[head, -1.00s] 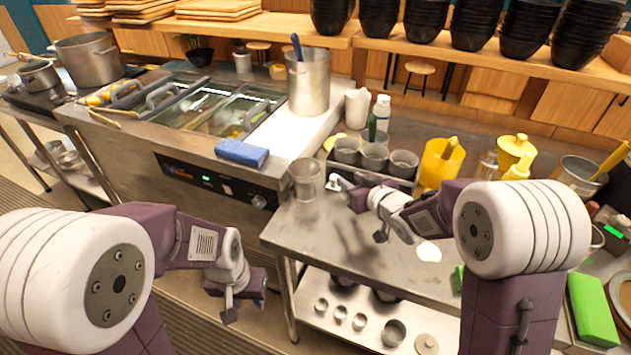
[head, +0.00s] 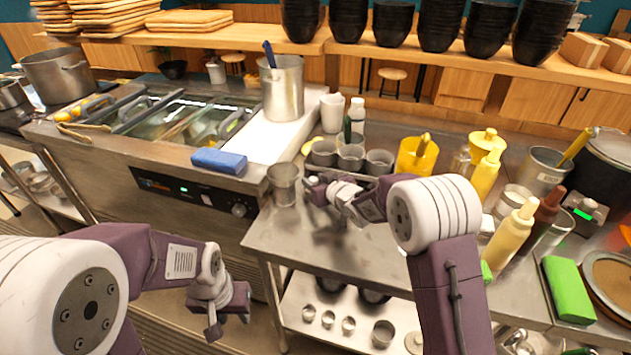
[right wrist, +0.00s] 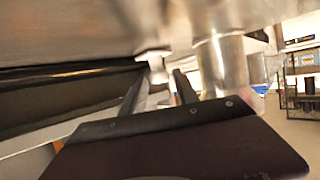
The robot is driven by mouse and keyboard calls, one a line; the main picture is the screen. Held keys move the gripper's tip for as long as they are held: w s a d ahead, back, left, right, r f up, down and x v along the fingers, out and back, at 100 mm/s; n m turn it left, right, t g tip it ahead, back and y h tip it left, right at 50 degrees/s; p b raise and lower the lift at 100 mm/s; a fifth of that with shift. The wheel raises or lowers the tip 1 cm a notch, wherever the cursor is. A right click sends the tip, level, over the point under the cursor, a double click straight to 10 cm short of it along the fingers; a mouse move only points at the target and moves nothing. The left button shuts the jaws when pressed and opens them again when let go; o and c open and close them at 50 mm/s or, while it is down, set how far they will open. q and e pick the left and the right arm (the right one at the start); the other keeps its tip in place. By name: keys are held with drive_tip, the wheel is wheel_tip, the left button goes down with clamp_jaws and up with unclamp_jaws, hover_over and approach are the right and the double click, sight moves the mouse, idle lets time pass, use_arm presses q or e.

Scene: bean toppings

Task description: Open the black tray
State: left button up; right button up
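A dark tray-like holder (head: 372,177) with three grey cups stands on the steel counter in the head view. A long black edge (right wrist: 60,92), perhaps the black tray, shows at the left of the right wrist view. My right gripper (head: 308,183) is low over the counter, between the steel cup and the holder's near left corner. Its two fingers (right wrist: 158,92) are apart with nothing clear between them; contact with the black edge cannot be told. My left gripper (head: 213,328) hangs away from the counter, and its opening is not clear.
A steel cup (head: 284,187) stands close beside my right gripper; it also shows in the right wrist view (right wrist: 218,66). A blue sponge (head: 219,161) lies at the left unit's edge. A yellow container (head: 416,158) and bottles stand right. The counter's front is clear.

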drive_tip(key=shift+c, duration=0.4)
clamp_jaws()
idle(0.9)
